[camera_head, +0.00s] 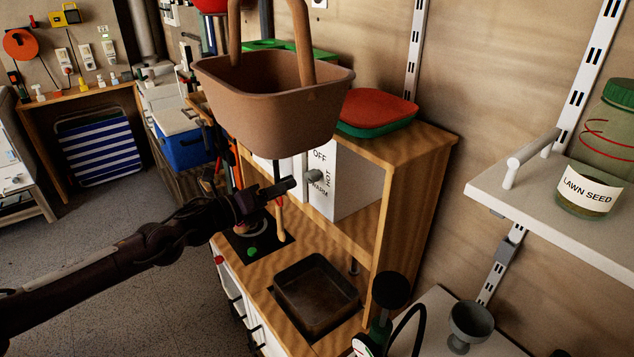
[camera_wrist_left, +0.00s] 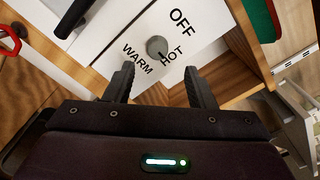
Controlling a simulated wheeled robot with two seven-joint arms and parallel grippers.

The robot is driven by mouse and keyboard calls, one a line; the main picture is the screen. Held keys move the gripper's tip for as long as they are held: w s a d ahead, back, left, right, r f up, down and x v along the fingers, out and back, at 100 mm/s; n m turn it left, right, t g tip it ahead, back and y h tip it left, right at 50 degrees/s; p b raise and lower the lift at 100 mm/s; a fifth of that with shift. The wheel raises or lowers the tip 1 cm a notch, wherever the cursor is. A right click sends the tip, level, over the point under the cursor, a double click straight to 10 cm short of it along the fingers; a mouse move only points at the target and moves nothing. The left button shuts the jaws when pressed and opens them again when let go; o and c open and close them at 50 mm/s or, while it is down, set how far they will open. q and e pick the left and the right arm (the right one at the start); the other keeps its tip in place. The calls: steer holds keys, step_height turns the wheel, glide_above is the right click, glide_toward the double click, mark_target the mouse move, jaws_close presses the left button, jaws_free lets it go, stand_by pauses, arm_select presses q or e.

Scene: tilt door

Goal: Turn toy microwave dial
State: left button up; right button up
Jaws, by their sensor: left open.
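The toy microwave (camera_head: 352,182) is a white box in the wooden play kitchen, with OFF, WARM and HOT printed on its front. Its round grey dial (camera_head: 314,176) sits on that front, and its marker points toward HOT in the left wrist view (camera_wrist_left: 157,47). My left gripper (camera_head: 290,187) is just in front of and slightly below the dial. In the left wrist view the two dark fingers (camera_wrist_left: 158,88) are apart, with the dial beyond the gap between their tips and nothing held. My right gripper is in neither view.
A brown basket (camera_head: 275,95) hangs above the gripper and hides the microwave's upper part. A toy sink (camera_head: 315,295) and a stove top (camera_head: 255,238) lie below. A red-topped green container (camera_head: 378,110) sits on the kitchen top. A shelf (camera_head: 540,200) stands at right.

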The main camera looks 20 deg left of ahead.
mark_target(308, 178)
arm_select(q)
steer(key=p+x, duration=0.1)
steer(key=x, duration=0.5)
steer(key=shift+w+p, duration=0.25)
steer(key=shift+p, duration=0.05)
steer(key=shift+w+d, duration=0.25)
steer(key=shift+w, duration=0.05)
steer(key=shift+w+d+f, duration=0.1)
steer(key=shift+w, duration=0.1)
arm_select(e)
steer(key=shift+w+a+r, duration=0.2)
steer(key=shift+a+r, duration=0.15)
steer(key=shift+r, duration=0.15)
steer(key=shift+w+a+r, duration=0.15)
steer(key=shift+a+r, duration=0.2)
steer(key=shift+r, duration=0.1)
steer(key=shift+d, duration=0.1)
arm_select(q)
steer(key=c, duration=1)
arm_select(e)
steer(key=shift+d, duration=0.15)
